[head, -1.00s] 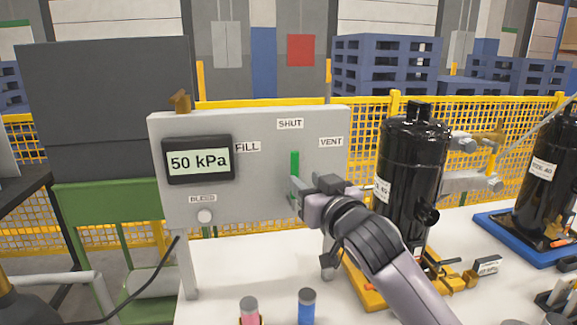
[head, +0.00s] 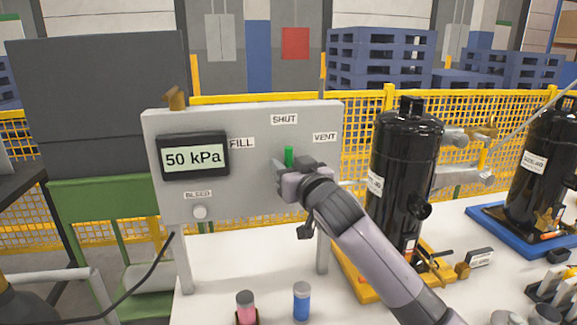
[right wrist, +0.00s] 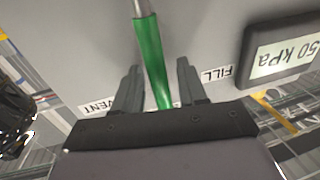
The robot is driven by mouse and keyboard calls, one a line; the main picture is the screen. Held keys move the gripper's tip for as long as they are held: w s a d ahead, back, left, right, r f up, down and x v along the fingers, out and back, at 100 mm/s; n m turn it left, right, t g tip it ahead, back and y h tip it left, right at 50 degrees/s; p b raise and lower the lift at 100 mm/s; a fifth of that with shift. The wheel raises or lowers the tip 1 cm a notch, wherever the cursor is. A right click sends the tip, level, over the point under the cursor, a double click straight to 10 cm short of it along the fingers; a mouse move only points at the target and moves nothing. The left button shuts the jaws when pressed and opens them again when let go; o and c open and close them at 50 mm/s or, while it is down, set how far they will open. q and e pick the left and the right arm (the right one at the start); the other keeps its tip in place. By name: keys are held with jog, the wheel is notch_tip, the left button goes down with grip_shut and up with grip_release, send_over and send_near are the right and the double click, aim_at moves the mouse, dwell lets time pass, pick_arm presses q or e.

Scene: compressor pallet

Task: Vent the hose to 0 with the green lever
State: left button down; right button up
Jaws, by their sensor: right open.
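The green lever (head: 289,156) stands upright on the grey panel (head: 250,125), pointing at the SHUT label (head: 284,119). The FILL label (head: 242,143) is to its left and the VENT label (head: 325,137) to its right. The display (head: 193,157) reads 50 kPa. My right gripper (head: 283,178) is at the panel, in front of the lever, and hides its lower part. In the right wrist view, the open fingers of my right gripper (right wrist: 156,88) stand on either side of the green lever (right wrist: 150,55), with gaps to both. My left gripper is not in view.
A BLEED knob (head: 200,212) is at the panel's lower left. A black compressor (head: 405,165) stands close to the right of my arm on a yellow base. Pink (head: 246,306) and blue (head: 301,300) cylinders stand on the white table in front. A second black compressor (head: 540,170) is farther right.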

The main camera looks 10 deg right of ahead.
grip_shut()
jog(key=shift+d, duration=0.1)
jog(key=d+f+m+t+h+p, duration=0.1)
jog(key=d+f+m+t, duration=0.1)
jog(key=d+m, duration=0.4)
jog(key=shift+f+m, duration=0.45)
jog(key=shift+m, duration=1.85)
jog(key=shift+d, duration=0.15)
